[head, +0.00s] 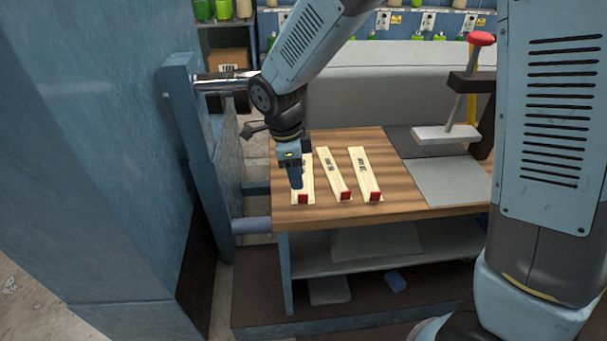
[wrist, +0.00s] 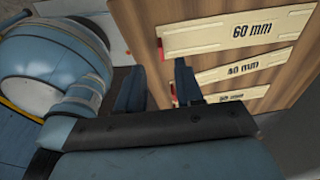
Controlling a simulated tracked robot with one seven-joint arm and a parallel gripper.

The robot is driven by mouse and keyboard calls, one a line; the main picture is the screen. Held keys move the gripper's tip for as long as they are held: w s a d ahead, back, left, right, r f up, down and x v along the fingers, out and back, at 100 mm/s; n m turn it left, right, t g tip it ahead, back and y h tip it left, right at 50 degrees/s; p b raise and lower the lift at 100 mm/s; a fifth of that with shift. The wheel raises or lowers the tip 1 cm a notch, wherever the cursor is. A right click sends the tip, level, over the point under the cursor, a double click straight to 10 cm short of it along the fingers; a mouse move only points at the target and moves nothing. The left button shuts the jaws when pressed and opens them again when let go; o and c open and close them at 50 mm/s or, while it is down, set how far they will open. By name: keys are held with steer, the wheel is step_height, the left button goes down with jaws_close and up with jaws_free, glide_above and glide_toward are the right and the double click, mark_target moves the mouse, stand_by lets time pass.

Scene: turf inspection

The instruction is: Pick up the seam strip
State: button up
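Three pale seam strips with red ends lie side by side on the wooden bench top: a left strip (head: 309,183), a middle strip (head: 335,174) and a right strip (head: 365,173). In the wrist view one strip reads 60 mm (wrist: 215,36), another 40 mm (wrist: 225,72), and a third (wrist: 248,93) is partly hidden, its label hard to read. My gripper (head: 296,186) points down over the left strip and hides part of it. In the wrist view my gripper's fingers (wrist: 160,88) are apart, with nothing seen held between them. I cannot tell whether they touch a strip.
The wooden bench top (head: 400,198) has bare room right of the strips. A grey plate (head: 447,180) lies there, beside a press with a red knob (head: 481,39). A blue upright frame (head: 190,130) stands left of the bench. A lower shelf (head: 420,259) sits beneath.

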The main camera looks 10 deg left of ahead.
mark_target(302, 195)
steer(key=shift+w+d+f, duration=0.1)
steer(key=shift+d+f, duration=0.1)
steer(key=shift+f, duration=0.95)
steer(key=shift+w+d+f, duration=0.1)
steer(key=shift+d+f, duration=0.15)
steer(key=shift+f, duration=0.95)
steer(key=shift+d+f, duration=0.2)
steer(key=shift+f, duration=0.95)
steer(key=shift+c, duration=0.2)
jaws_close()
